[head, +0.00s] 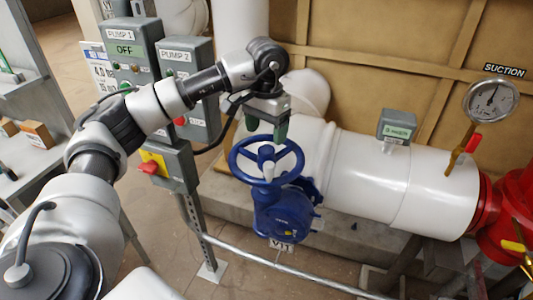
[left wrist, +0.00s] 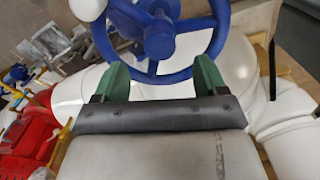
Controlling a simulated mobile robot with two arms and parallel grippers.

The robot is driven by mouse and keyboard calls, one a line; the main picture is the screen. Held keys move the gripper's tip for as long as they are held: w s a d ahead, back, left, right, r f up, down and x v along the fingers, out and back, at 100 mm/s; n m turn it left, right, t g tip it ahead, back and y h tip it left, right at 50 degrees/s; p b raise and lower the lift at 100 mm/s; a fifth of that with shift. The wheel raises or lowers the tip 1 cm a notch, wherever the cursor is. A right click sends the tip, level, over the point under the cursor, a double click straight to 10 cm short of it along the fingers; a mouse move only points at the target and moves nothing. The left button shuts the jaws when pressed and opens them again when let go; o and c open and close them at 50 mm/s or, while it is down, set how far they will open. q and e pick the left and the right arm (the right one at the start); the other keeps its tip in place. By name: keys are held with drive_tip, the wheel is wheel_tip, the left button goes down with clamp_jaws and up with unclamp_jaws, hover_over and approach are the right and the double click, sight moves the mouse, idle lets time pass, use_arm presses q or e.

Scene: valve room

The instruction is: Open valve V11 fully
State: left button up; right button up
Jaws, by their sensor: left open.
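The blue handwheel (head: 239,168) sits on a blue valve body (head: 285,212) beside the white pipe. A tag (head: 281,245) hangs below it; I can read "V1" but its last character is unclear. My left gripper (head: 267,126) is just above the far side of the wheel, pointing down, with its green fingers apart. In the left wrist view, the open left gripper (left wrist: 161,73) has its fingers beside the near part of the wheel rim, with the wheel hub (left wrist: 157,38) beyond. Nothing is clearly held; I cannot tell whether the fingers touch the rim. My right gripper is out of view.
Pump control boxes (head: 130,52) and a box with a red switch (head: 169,165) stand left, near my left arm. A white pipe (head: 370,180) with a suction gauge (head: 491,102) runs right. A metal rail (head: 285,272) crosses in front of the valve.

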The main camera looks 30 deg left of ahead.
sight(267, 149)
use_arm(q)
drive_tip(key=shift+m, duration=0.3)
drive_tip(key=shift+f+b, duration=2.55)
drive_tip(key=shift+f, duration=0.9)
drive_tip(key=shift+s+d, duration=0.1)
